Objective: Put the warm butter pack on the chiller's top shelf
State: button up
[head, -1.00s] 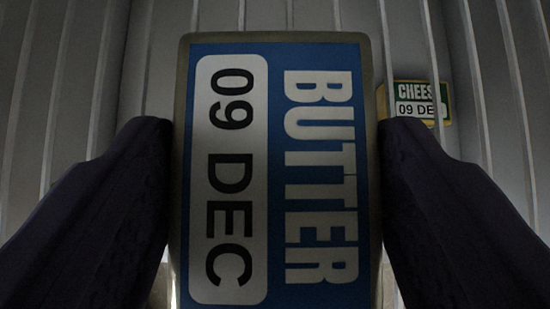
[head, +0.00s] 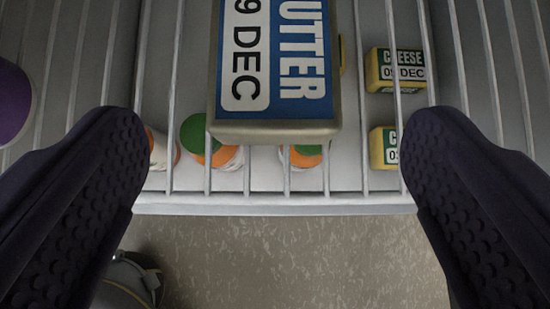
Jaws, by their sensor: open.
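The butter pack (head: 275,75), with a blue label reading BUTTER and 09 DEC, lies on the wire bars of the chiller shelf (head: 300,203), close to the shelf's front edge. Its far end is cut off by the top of the head view. My gripper (head: 275,125) is open and empty, its fingers wide apart to the left and right of the pack and clear of it. I cannot tell from the label whether the pack is warm.
Below the bars, yellow cheese packs (head: 400,70) sit at the right and tubs with orange and green (head: 212,140) sit at the middle. A purple round item (head: 12,100) is at the left edge. Speckled floor (head: 300,260) shows in front of the shelf.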

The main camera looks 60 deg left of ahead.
jog(key=s+d+p, duration=0.2)
jog(key=s+d, duration=0.3)
jog(key=d, duration=0.3)
jog(key=shift+d, duration=0.15)
jog(key=shift+f, duration=0.1)
